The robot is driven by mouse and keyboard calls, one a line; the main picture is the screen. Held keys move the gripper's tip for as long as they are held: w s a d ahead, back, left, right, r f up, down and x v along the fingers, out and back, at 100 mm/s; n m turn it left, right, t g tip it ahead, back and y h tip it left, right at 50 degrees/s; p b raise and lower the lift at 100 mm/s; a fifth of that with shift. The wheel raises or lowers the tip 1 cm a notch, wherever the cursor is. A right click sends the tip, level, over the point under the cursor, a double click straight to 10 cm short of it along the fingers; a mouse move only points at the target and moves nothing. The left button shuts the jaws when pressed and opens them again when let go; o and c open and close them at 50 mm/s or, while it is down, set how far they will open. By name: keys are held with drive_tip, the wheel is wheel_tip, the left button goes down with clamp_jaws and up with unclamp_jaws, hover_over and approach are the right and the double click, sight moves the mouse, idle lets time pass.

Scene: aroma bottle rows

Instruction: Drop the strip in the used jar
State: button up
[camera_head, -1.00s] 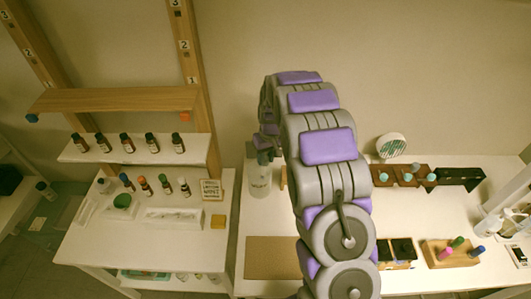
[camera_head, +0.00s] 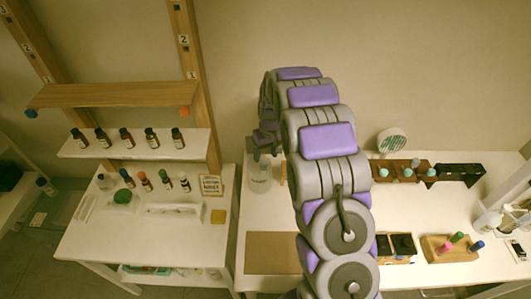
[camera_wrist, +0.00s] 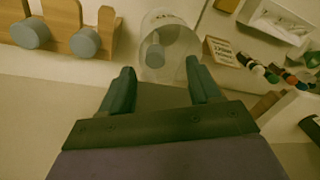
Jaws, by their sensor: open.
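A clear jar (camera_head: 259,180) stands on the right-hand table near its back left corner. It also shows in the wrist view (camera_wrist: 176,35), just beyond my fingertips. A grey round piece (camera_wrist: 155,56) with a thin stem shows within the jar's outline; I cannot tell whether it is the strip's holder. My gripper (camera_wrist: 160,66) is open, its two dark fingers apart with nothing seen between them. In the head view my gripper (camera_head: 262,148) is above the jar, partly hidden by my arm. No paper strip can be made out clearly.
A small sign (camera_head: 211,186) and several dark bottles stand on the left table. A wooden block with grey knobs (camera_wrist: 60,25) is close to the jar. A brown mat (camera_head: 272,254) lies in front. A wooden rack (camera_head: 402,172) stands right of my arm.

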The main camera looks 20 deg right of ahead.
wheel_tip(320, 180, up, 17)
drive_tip(key=d, duration=0.1)
drive_tip(key=shift+s+d, duration=0.15)
drive_tip(key=shift+d, duration=0.2)
idle(0.6)
